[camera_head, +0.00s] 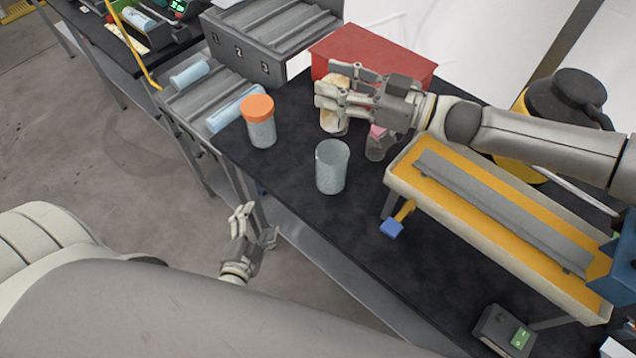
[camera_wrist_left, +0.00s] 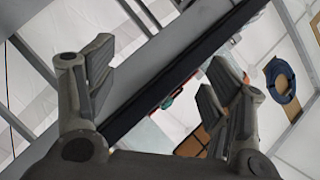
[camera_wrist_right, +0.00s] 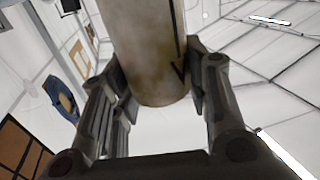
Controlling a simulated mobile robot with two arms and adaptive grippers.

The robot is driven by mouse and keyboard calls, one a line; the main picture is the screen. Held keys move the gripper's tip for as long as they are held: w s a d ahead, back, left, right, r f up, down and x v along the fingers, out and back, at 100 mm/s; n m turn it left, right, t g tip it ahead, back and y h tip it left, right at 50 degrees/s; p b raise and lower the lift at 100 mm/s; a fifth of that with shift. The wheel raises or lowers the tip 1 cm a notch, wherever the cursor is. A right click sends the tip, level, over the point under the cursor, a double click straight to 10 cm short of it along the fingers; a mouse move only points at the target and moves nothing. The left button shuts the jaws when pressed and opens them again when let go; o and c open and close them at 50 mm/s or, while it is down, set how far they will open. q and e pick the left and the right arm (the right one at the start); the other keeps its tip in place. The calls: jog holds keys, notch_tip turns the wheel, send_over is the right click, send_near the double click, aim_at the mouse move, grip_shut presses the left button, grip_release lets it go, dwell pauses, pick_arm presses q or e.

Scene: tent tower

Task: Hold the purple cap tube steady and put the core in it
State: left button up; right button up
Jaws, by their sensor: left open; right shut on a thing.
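My right gripper (camera_head: 340,88) is shut on a beige, stained cylindrical core (camera_head: 335,122) and holds it upright above the table. In the right wrist view the core (camera_wrist_right: 150,55) sits between both fingers. An open, uncapped pale blue clear tube (camera_head: 331,168) stands upright on the table in front of the core. A small tube with a pinkish-purple cap (camera_head: 377,140) stands beneath my right wrist, partly hidden by it. A tube with an orange cap (camera_head: 260,121) stands to the left. My left gripper (camera_head: 249,222) is open and empty, off the table's near edge.
A red box (camera_head: 375,48) stands behind my right gripper. A tray with orange lining and a grey bar (camera_head: 480,205) fills the right of the dark table.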

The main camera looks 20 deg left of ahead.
pick_arm(q)
notch_tip(320, 180, up, 7)
jog(key=w+a+t+y, duration=0.1)
jog(key=a, duration=0.1)
jog(key=n+t+h, duration=0.2)
jog(key=n+h, duration=0.2)
jog(key=n, duration=0.4)
send_near(337, 144)
jog(key=w, duration=1)
jog(key=shift+d+f, duration=0.1)
jog(key=shift+f, duration=0.05)
jog(key=shift+c, duration=0.2)
jog(key=c, duration=0.7)
jog(key=shift+c, duration=0.3)
jog(key=o, duration=1.2)
